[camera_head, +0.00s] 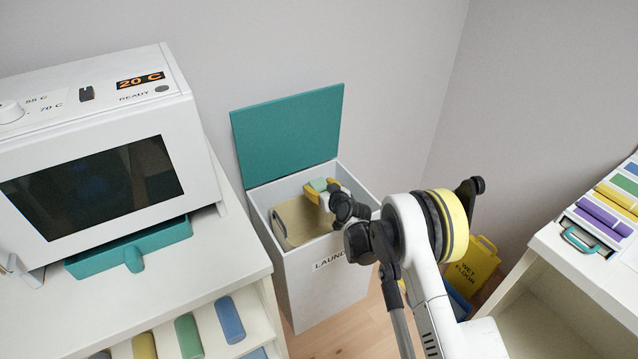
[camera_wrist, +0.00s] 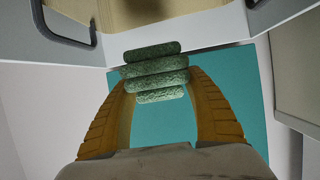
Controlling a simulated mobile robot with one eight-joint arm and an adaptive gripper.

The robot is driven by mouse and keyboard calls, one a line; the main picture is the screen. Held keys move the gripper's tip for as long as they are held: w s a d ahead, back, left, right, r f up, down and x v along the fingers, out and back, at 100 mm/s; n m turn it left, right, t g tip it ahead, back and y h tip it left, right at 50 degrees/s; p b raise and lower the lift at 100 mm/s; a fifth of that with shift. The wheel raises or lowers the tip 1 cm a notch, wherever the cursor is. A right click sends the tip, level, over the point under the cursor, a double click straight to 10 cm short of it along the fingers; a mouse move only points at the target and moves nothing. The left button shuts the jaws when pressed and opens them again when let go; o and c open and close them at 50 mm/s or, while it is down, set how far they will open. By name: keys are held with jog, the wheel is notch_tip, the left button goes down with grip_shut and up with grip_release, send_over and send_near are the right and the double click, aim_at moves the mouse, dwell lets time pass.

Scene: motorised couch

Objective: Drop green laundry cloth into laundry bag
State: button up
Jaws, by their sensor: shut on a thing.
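The green cloth (camera_wrist: 155,68) is a bundle of several stacked, textured rolls between the yellow fingers of my gripper (camera_wrist: 158,82) in the wrist view. In the head view, my gripper (camera_head: 324,192) is over the open laundry bin, with the pale green cloth (camera_head: 318,184) at its fingertips. The beige laundry bag (camera_head: 290,222) lines the white bin (camera_head: 325,290), whose front lettering is partly hidden by my arm. The bag also shows at the top of the wrist view (camera_wrist: 150,10). The teal lid (camera_head: 290,135) stands open behind.
A white machine (camera_head: 100,160) with a dark window stands on a counter at left, above shelves of coloured rolls (camera_head: 188,335). A yellow wet-floor sign (camera_head: 472,265) stands right of the bin. A white shelf unit (camera_head: 590,275) is at right.

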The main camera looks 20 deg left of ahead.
jog(key=shift+f, duration=0.25)
jog(key=o, duration=1.3)
jog(key=shift+c, duration=0.2)
jog(key=v, duration=1.2)
jog(key=shift+r, duration=0.1)
